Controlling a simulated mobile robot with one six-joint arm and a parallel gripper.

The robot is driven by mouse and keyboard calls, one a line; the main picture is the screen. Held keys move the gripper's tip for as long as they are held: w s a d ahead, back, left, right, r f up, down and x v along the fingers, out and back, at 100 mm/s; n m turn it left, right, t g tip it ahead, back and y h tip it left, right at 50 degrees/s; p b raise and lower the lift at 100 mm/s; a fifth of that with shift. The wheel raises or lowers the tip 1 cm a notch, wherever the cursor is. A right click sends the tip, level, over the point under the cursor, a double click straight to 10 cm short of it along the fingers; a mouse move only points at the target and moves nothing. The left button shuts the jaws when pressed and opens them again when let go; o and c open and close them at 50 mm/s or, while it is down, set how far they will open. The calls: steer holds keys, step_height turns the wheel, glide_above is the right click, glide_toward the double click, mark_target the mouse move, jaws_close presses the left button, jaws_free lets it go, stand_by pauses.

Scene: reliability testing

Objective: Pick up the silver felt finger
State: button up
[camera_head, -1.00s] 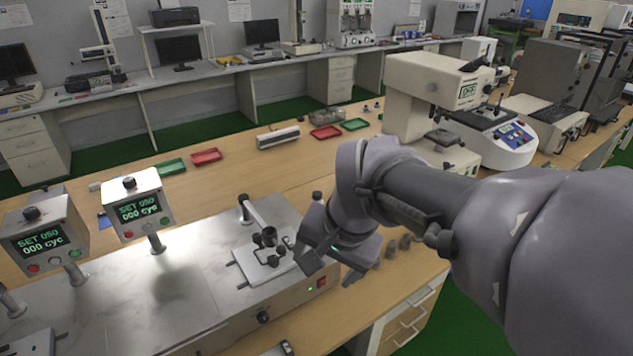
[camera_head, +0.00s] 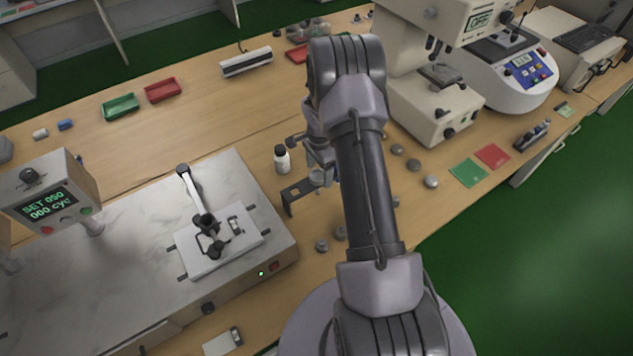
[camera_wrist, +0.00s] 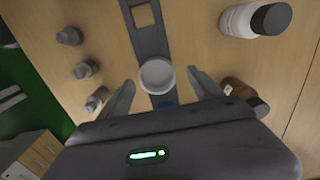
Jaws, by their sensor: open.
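I cannot tell for sure which piece is the silver felt finger. Several small grey rounded pieces stand on the bench right of my arm, including a paler, silvery one (camera_head: 431,182). More grey pieces (camera_head: 321,246) stand nearer, by the tester. In the wrist view, grey stepped pieces (camera_wrist: 84,70) stand in a row left of my gripper. My gripper (camera_wrist: 161,77) is open and empty, over a round white-rimmed cup (camera_wrist: 157,77) by a dark grey bracket (camera_wrist: 145,30). In the head view my forearm partly hides the gripper (camera_head: 320,163).
A white bottle with a black cap (camera_head: 282,160) stands beside the bracket; a brown bottle (camera_wrist: 236,88) is close to the right finger. The metal tester (camera_head: 130,250) fills the left. A cream microscope-like machine (camera_head: 430,105) stands behind. Green (camera_head: 468,172) and red (camera_head: 492,155) squares lie right.

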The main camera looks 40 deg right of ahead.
steer(key=f, duration=0.2)
steer(key=f+b, duration=0.1)
steer(key=f, duration=0.3)
steer(key=shift+s+a+f, duration=0.15)
steer(key=shift+s+a, duration=0.05)
steer(key=shift+a, duration=0.2)
steer(key=shift+f, duration=0.25)
steer(key=shift+r, duration=0.1)
steer(key=shift+c, duration=0.4)
steer(key=c, duration=1.4)
step_height(320, 180, up, 18)
steer(key=p, duration=0.3)
steer(key=b, duration=0.6)
glide_above(318, 179)
steer(key=shift+w+f, duration=0.15)
steer(key=shift+f, duration=1.9)
steer(key=shift+w+f, duration=0.1)
steer(key=shift+f, duration=1.9)
